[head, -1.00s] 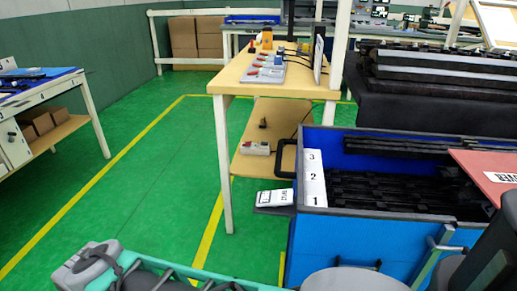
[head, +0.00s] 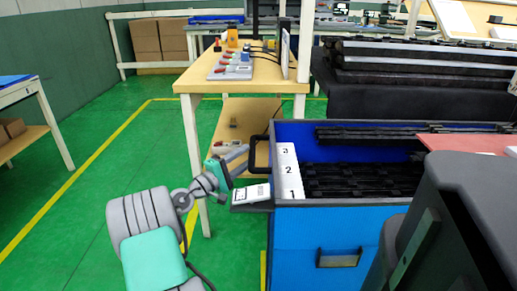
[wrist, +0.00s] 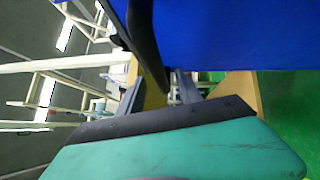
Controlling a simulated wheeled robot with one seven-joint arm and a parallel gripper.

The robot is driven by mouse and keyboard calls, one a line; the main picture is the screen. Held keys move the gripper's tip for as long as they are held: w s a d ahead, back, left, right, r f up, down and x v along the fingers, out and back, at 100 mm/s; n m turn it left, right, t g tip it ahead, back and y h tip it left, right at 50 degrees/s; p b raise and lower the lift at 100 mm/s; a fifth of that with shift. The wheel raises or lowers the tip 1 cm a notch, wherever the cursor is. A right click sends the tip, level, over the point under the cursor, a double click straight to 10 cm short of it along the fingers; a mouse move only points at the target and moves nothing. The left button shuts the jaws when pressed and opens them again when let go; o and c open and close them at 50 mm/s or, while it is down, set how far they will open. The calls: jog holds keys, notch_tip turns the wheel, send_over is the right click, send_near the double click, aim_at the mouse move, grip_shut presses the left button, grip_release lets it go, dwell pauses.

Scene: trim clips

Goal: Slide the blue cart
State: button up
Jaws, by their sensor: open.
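The blue cart (head: 312,235) stands at centre right in the head view, with a black handle (head: 251,152) on its left end. In the wrist view its blue wall (wrist: 240,35) fills the upper right, and a dark bar that looks like the handle (wrist: 144,35) runs down toward my gripper. My gripper (head: 236,163), teal and grey, is open just left of the handle in the head view. Whether the handle lies between its fingers I cannot tell.
A wooden workbench (head: 195,83) with small devices stands behind the cart's left end. A small shelf with a white label (head: 251,194) juts from the cart below the handle. A red panel (head: 465,144) overhangs its right side. Green floor (head: 100,185) is clear at left.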

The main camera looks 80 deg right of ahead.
jog(key=x, duration=0.7)
jog(key=shift+b, duration=0.45)
grip_shut()
dwell(0.8)
